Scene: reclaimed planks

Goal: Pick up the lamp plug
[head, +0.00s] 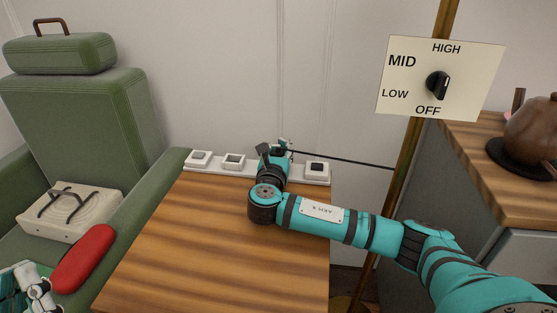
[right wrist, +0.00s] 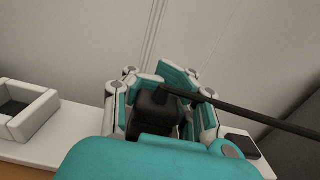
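The black lamp plug (right wrist: 158,108) is between the two fingers of my right gripper (right wrist: 165,100) in the right wrist view. Its black cord (right wrist: 260,121) runs off to the right. In the head view, my right gripper (head: 275,150) is over the white socket strip (head: 258,174) at the table's back edge, and the cord (head: 345,160) leads right to the pole. The plug's lower end is hidden, and I cannot tell whether the fingers press on it. My left gripper (head: 32,285) is partly visible at the lower left, its opening unclear.
A wooden table (head: 200,245) lies below my right arm, mostly bare. A green armchair (head: 75,115) holds a beige case (head: 70,212) and a red object (head: 83,258). A dial sign (head: 440,78) is at the pole (head: 408,185). A brown pot (head: 532,130) stands on the right cabinet.

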